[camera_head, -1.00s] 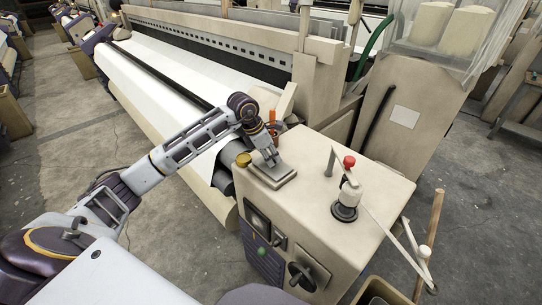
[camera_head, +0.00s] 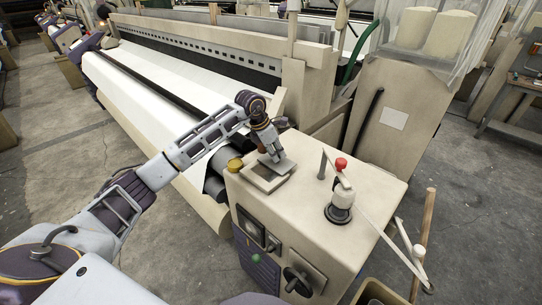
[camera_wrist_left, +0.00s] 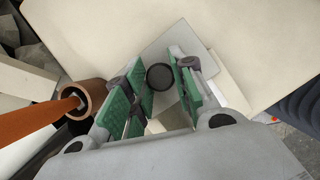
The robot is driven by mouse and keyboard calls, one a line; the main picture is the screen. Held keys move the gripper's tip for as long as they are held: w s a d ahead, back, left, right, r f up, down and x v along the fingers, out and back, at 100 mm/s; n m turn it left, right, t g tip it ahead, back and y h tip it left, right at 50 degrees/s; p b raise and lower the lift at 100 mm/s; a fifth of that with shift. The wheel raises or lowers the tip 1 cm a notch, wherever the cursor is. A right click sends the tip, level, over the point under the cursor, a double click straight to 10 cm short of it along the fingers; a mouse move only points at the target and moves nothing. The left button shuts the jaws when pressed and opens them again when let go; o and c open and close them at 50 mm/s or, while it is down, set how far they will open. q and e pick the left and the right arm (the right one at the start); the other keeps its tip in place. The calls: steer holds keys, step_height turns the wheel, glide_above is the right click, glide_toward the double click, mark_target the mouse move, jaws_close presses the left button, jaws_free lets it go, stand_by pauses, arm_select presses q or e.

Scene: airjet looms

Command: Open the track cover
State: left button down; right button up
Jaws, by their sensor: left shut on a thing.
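The track cover (camera_head: 284,166) is a small grey plate on the raised square mount on top of the cream machine cabinet. It looks tilted up from the mount at its near left side. In the left wrist view the cover (camera_wrist_left: 184,38) carries a round dark knob (camera_wrist_left: 160,77). My left gripper (camera_head: 271,156) reaches down to the cover from above. Its green pads stand on either side of the knob, shut on it. The gripper hides part of the cover and its hinge side. My right gripper is not in view.
The loom's white cloth (camera_head: 150,92) lies behind left.

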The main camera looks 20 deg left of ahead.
mark_target(270, 161)
arm_select(q)
steer(key=shift+w+d, duration=0.25)
steer(key=shift+w, duration=0.5)
steer(key=shift+w+d, duration=0.25)
steer(key=shift+w, duration=0.5)
steer(key=c, duration=1.2)
jaws_free()
steer(key=shift+o, duration=0.2)
steer(key=shift+r, duration=0.15)
steer(key=v, duration=1.2)
